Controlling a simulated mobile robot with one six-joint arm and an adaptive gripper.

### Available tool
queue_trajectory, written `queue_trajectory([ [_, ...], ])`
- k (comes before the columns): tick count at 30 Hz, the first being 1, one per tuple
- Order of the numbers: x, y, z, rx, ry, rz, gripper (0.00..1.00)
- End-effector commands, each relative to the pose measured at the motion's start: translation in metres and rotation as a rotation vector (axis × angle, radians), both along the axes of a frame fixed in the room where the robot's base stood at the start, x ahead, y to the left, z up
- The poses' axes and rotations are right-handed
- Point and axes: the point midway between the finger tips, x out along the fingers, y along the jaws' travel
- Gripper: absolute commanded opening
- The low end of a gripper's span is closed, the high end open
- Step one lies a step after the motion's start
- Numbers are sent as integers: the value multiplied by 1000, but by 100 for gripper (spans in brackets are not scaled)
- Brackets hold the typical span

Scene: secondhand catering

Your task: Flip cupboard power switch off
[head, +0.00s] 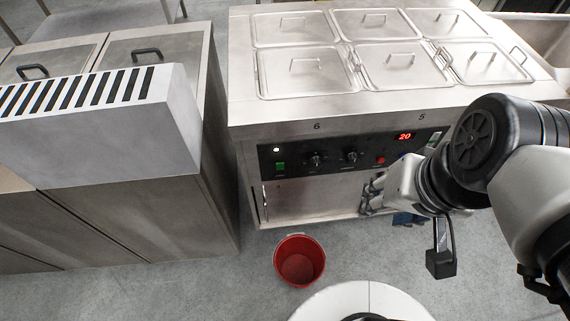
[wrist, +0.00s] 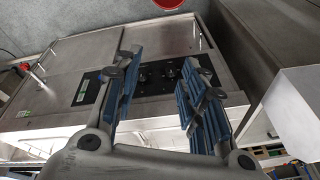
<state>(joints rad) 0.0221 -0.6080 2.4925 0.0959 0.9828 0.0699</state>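The steel cupboard (head: 310,200) has a black control panel (head: 330,168) on its front. A green square switch (head: 280,166) sits at the panel's left end, below a small lit lamp (head: 276,149). My gripper (head: 372,194) is in front of the cupboard, right of and lower than the green switch in the head view. In the wrist view my gripper (wrist: 160,62) is open and empty, with its blue-padded fingers apart. The panel (wrist: 152,79) shows turned around between and behind the fingers. I cannot make out the green switch in the wrist view.
The panel also bears two black knobs (head: 315,160), a red button (head: 381,160) and a red display (head: 404,136) reading 20. A red bucket (head: 300,260) stands on the floor in front. A steel unit (head: 130,210) stands to the left, with a narrow gap between.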

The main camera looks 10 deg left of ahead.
Motion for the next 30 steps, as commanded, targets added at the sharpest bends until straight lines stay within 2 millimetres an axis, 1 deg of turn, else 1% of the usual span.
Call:
queue_trajectory([
  [1, 5, 5, -4, 41, 59, -42, 32],
  [2, 7, 9, -6, 68, 93, -72, 30],
  [8, 26, 35, -21, 242, 322, -272, 17],
  [16, 59, 69, -45, 449, 639, -558, 0],
  [23, 93, 92, -72, 603, 915, -813, 0],
  [30, 130, 109, -109, 748, 1208, -1081, 0],
])
